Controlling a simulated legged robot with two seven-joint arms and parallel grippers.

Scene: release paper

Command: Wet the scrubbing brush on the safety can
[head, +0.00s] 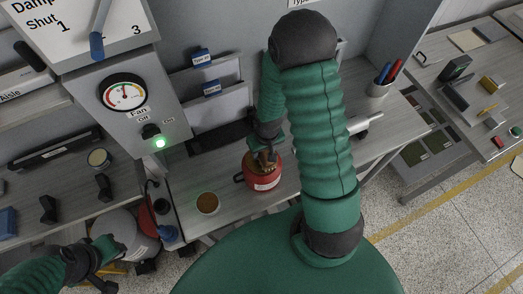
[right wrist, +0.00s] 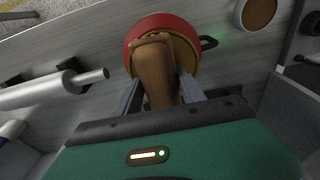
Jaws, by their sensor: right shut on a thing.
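The safety can (head: 264,182) is red with a white label and stands on the grey bench; its red rim and brass-coloured top (right wrist: 183,50) show in the right wrist view. My right gripper (head: 264,147) is above the can, shut on the brown wooden scrubbing brush (right wrist: 153,75). The brush (head: 267,159) is over the can's top, where it looks pressed close; I cannot tell whether it touches. Its bristles are hidden. My left gripper (head: 108,248) is low at the left, away from the can; its fingers are unclear.
A round tin with brown contents (head: 207,203) stands left of the can. A silver cylinder with a rod (head: 365,122) lies on the right, near a pen cup (head: 378,88). A gauge panel (head: 124,92) with a lit green lamp rises at the back left.

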